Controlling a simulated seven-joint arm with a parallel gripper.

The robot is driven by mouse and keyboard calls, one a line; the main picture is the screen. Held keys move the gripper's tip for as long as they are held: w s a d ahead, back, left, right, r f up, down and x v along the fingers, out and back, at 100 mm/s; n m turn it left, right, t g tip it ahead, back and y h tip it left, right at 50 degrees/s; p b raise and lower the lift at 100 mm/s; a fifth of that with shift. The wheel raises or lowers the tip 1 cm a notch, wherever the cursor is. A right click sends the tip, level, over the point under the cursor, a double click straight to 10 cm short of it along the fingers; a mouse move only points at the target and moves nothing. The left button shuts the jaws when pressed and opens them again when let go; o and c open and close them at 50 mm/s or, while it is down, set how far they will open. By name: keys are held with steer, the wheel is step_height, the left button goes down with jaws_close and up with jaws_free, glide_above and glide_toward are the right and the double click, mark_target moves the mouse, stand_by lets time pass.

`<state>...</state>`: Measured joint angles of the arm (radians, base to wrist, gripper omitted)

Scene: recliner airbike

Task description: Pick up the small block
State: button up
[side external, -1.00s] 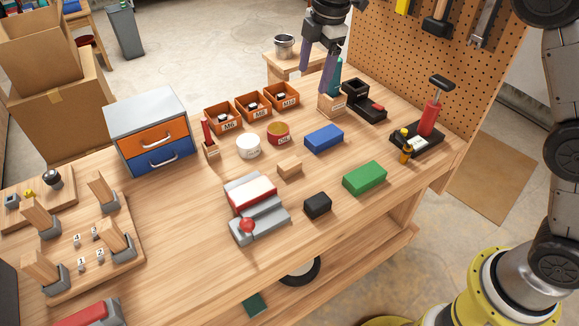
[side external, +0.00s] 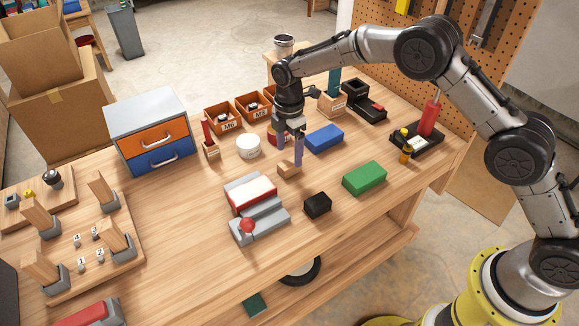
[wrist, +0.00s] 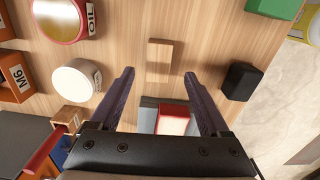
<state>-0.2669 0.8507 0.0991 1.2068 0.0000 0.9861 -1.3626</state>
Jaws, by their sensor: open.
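The small block (side external: 289,171) is a plain light-wood piece lying flat on the workbench. In the wrist view the small block (wrist: 159,58) lies just ahead of and between the fingertips, its long side running up the picture. My gripper (side external: 289,157) is open and empty directly over the block, fingers pointing down. The wrist view also shows my gripper (wrist: 160,76) with its two dark purple fingers spread wider than the block. In the side view, the fingers hide a little of the block's top; whether they touch it I cannot tell.
A black block (side external: 317,205), a green block (side external: 364,178) and a blue block (side external: 324,138) lie around it. A white jar (side external: 248,146) and partly hidden oil tin (wrist: 62,17) stand behind.

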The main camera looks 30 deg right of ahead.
mark_target(290, 162)
steer(key=shift+w+d+f, duration=0.1)
steer(key=shift+d+f, duration=0.05)
steer(key=shift+f, duration=2.6)
jaws_close()
